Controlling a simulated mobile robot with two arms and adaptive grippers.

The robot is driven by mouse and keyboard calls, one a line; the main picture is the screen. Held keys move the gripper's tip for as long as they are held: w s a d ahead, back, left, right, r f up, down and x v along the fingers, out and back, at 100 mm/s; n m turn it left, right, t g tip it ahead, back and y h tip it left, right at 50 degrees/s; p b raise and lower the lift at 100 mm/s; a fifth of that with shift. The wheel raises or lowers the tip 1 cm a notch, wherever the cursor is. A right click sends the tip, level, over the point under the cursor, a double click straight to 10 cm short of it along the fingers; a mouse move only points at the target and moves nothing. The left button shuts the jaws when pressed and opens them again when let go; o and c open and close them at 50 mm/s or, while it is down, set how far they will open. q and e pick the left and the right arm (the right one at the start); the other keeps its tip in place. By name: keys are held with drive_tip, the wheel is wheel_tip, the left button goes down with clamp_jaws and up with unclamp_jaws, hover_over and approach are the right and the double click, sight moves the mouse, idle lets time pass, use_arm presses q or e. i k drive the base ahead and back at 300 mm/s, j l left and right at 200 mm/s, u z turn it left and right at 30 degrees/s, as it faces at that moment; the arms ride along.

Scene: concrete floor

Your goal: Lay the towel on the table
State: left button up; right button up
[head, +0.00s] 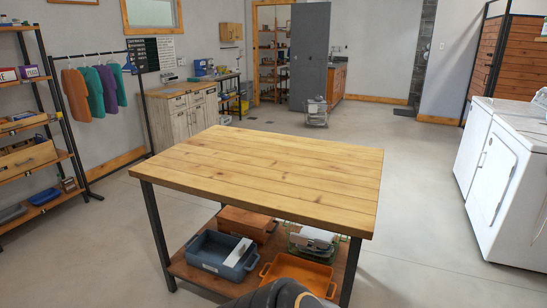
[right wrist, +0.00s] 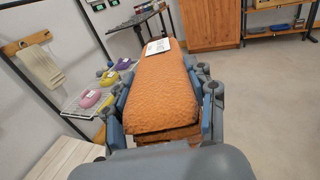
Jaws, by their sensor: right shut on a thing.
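The table (head: 270,165) stands in the middle of the head view, with a bare light plank top and dark metal legs. In the right wrist view an orange folded towel (right wrist: 158,88) with a white label on its far end lies between the fingers of my right gripper (right wrist: 163,100). The fingers press on its two sides, and layered folds show at its near end. The towel does not show in the head view. My left gripper is not in view.
The table's lower shelf holds a blue bin (head: 222,256), an orange tray (head: 298,274) and other containers. White appliances (head: 507,178) stand at the right. Open floor surrounds the table.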

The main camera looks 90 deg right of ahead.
sight(271, 159)
drive_tip(key=i+l+z, duration=0.1)
drive_tip(key=l+z, duration=0.15)
drive_tip(key=z, duration=0.2)
drive_tip(key=i+l+z, duration=0.1)
drive_tip(key=z, duration=0.3)
drive_tip(key=i+l+z, duration=0.2)
drive_tip(key=z, duration=0.25)
drive_tip(key=i+l+z, duration=0.15)
drive_tip(key=z, duration=0.25)
drive_tip(key=i+z, duration=0.2)
drive_tip(key=z, duration=0.25)
